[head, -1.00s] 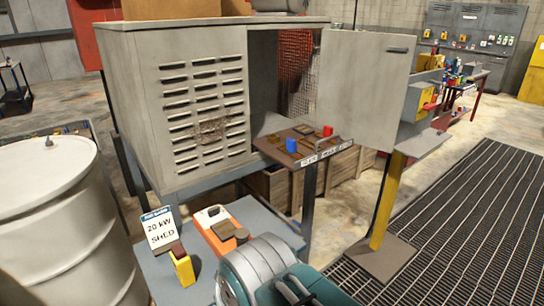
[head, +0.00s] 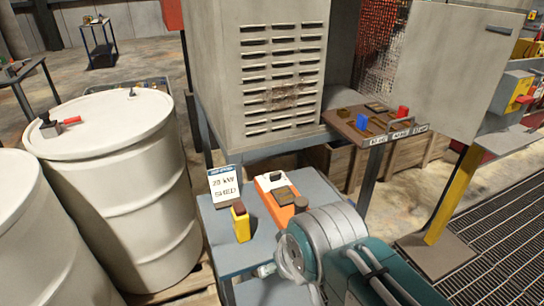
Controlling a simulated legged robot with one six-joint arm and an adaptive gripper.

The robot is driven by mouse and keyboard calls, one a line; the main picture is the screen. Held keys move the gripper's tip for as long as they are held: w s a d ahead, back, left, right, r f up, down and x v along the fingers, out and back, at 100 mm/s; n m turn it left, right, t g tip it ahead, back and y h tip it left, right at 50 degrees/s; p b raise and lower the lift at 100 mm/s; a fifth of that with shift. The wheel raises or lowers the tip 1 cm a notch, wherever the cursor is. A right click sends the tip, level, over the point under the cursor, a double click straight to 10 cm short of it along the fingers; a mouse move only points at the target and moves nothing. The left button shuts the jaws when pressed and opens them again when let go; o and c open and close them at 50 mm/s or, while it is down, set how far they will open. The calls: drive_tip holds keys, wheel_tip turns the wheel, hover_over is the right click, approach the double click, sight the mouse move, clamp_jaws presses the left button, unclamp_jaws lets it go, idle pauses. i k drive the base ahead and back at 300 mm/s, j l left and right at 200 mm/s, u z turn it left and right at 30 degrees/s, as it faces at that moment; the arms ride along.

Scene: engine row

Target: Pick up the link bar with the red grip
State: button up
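A small red block-shaped grip (head: 402,112) stands upright on a brown fold-out shelf (head: 345,116) in the open cabinet. A blue grip (head: 362,121) stands to its left, with brown pieces lying around them. I cannot make out the bar under the red grip. A separate tool with a red handle (head: 70,121) and a grey block lies on the white drum at left. My arm reaches in at bottom centre, in front of the blue-grey bench.

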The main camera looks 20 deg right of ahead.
sight(403, 111)
drive_tip(key=k+z, duration=0.15)
drive_tip(key=z, duration=1.35)
